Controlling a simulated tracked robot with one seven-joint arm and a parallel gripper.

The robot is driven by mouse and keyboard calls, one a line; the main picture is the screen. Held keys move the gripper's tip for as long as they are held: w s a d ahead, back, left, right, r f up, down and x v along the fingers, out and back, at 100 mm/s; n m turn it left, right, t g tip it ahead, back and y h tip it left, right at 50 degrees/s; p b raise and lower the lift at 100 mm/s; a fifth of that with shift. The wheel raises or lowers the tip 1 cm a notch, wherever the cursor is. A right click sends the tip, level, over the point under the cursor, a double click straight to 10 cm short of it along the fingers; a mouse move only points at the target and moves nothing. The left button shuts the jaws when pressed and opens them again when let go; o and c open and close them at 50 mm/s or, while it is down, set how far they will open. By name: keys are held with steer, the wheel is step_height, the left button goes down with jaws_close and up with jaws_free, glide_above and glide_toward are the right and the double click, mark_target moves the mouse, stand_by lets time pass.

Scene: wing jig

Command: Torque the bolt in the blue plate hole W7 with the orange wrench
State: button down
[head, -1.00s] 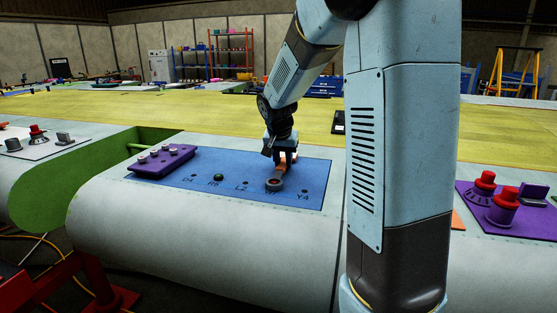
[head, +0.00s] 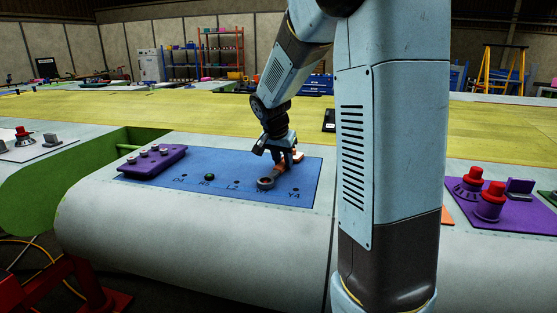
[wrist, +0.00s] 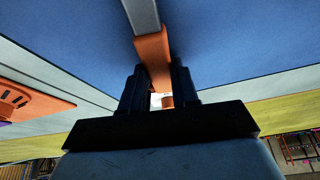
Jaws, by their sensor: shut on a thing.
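The blue plate (head: 225,190) lies on the pale curved wing surface, with a row of labelled holes. The dark ring end of the wrench (head: 265,183) sits on the plate between the L2 and Y4 labels. It covers the hole there and hides its label, and I cannot see a bolt inside it. The orange handle (head: 280,168) slants from the ring up and right to my gripper (head: 285,157). In the wrist view, my gripper (wrist: 158,95) is shut on the orange handle (wrist: 152,50), and a grey shaft runs on beyond it over the blue plate (wrist: 230,35).
A purple tray (head: 152,163) with several bolts sits at the plate's left end. A green bolt or marker (head: 209,176) is in the R5 hole. A purple panel with red-topped knobs (head: 490,200) stands at right. My arm hides part of the wing.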

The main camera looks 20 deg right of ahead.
mark_target(294, 170)
steer(key=shift+d, duration=0.1)
stand_by(0.3)
steer(key=shift+s+d+m+g+h, duration=0.3)
steer(key=shift+s+d+m, duration=0.4)
steer(key=shift+s+m, duration=0.4)
steer(key=shift+s+d+m, duration=0.1)
steer(key=shift+m, duration=0.3)
